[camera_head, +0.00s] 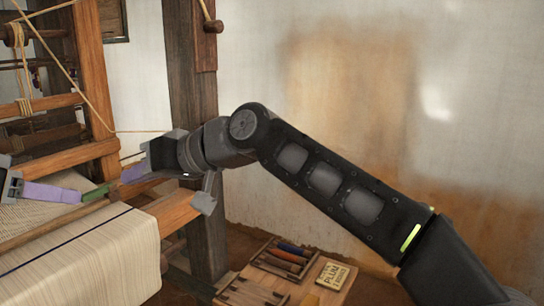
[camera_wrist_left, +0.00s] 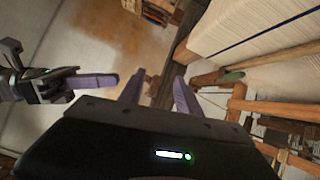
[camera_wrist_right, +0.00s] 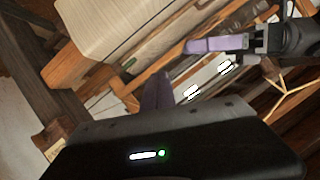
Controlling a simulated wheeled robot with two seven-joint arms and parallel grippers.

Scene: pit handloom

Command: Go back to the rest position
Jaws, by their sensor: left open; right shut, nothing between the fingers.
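My left gripper (camera_head: 58,193) is at the left edge of the head view, above the pale cloth. Its two purple fingers stand apart with nothing between them in the left wrist view (camera_wrist_left: 158,88). My right gripper (camera_head: 132,173) is at the loom's right end, its arm reaching in from the right. Its purple fingers are together and empty in the right wrist view (camera_wrist_right: 157,90). The two grippers face each other with a gap between them. A small green piece (camera_head: 95,193) shows between them in the head view; in the left wrist view it lies by a wooden bar, clear of the left fingers.
The loom's pale cloth (camera_head: 85,262) with a dark stripe fills the lower left. A thick dark post (camera_head: 190,90) stands close behind my right arm. Below are a wooden tool tray (camera_head: 283,258) and a small yellow sign (camera_head: 332,275). A bare wall is at right.

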